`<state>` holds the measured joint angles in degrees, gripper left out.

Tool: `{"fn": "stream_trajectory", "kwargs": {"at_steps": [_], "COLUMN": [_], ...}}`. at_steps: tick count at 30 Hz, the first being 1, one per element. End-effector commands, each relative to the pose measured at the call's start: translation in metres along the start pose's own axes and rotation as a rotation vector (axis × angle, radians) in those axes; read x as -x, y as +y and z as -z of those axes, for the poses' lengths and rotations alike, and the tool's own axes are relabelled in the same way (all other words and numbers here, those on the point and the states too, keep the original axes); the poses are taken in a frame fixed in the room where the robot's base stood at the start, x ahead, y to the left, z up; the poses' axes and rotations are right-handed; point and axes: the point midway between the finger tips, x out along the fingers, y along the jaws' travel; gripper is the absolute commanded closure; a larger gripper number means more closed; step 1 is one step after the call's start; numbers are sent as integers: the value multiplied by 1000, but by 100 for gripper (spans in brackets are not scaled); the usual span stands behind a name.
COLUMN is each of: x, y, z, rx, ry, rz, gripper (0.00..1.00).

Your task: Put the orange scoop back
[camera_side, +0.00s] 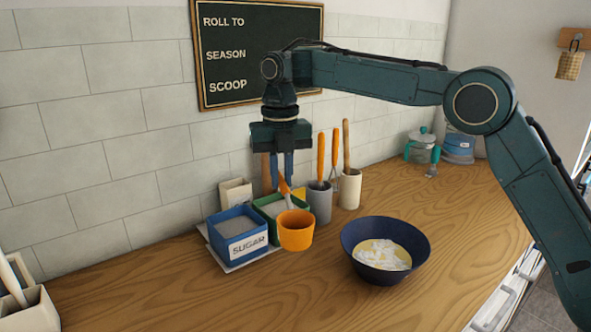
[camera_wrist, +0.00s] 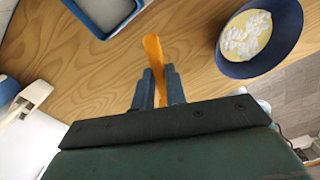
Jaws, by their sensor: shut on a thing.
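The orange scoop (camera_side: 296,231) hangs below my gripper (camera_side: 283,178), its cup low in front of the green bin. My gripper is shut on the scoop's handle. The blue bin marked SUGAR (camera_side: 243,246) and the green bin (camera_side: 271,198) stand side by side, both with pale contents. The cup hides part of the green bin's front. I cannot tell how high the cup is above the counter.
A dark blue bowl (camera_side: 420,247) with yellow and white contents stands to the right; it also shows in the wrist view (camera_wrist: 292,20). A grey holder (camera_side: 320,205) and a cream holder (camera_side: 350,190) with upright utensils stand behind. The front counter is clear.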

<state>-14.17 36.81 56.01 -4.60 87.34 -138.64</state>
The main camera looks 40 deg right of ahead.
Motion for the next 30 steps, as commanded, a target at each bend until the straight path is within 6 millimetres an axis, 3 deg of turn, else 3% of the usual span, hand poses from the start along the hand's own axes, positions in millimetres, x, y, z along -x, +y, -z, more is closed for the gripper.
{"fn": "stream_trajectory", "kwargs": {"at_steps": [18, 24, 30], "x": [-106, -122, -124], "y": [0, 0, 0], "z": [0, 0, 0], "rx": [2, 2, 2], "ry": [3, 1, 1], "rz": [3, 2, 2], "gripper": [100, 100, 100]}}
